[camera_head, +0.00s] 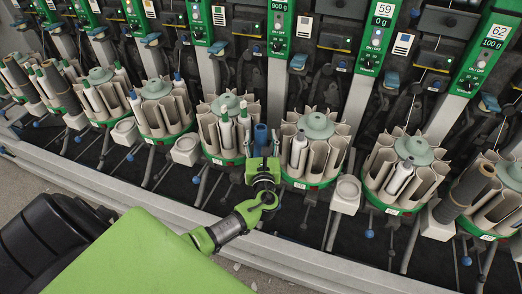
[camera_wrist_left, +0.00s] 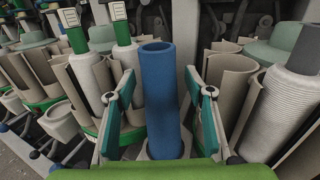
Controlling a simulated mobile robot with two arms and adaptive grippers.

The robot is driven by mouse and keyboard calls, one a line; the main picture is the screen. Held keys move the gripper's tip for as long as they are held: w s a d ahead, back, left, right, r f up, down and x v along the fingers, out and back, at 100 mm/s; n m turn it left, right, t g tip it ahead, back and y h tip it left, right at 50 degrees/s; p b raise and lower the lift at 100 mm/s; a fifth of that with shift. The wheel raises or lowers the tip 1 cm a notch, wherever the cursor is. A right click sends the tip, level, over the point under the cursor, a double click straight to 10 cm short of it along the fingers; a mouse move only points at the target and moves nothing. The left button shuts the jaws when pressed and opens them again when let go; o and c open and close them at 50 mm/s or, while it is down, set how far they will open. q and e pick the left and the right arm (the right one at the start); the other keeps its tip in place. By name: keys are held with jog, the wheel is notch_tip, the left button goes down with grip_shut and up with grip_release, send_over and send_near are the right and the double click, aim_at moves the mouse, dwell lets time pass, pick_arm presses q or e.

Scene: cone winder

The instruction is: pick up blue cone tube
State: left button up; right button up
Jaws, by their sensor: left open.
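The blue cone tube (camera_wrist_left: 160,95) stands upright in the middle of the left wrist view, on a light holder between two round magazines. In the head view the blue cone tube (camera_head: 261,137) shows just above my left gripper (camera_head: 263,162). My left gripper (camera_wrist_left: 160,110) is open, with one finger on each side of the tube in the left wrist view. The tube's lower end is partly hidden behind the gripper. My right gripper is in neither view.
Empty light holders (camera_head: 347,190) stand between other magazines. A grey machine rail (camera_head: 150,199) runs along the front.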

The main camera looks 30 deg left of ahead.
pick_arm(q)
jog(key=c, duration=1.1)
jog(key=shift+r, duration=0.15)
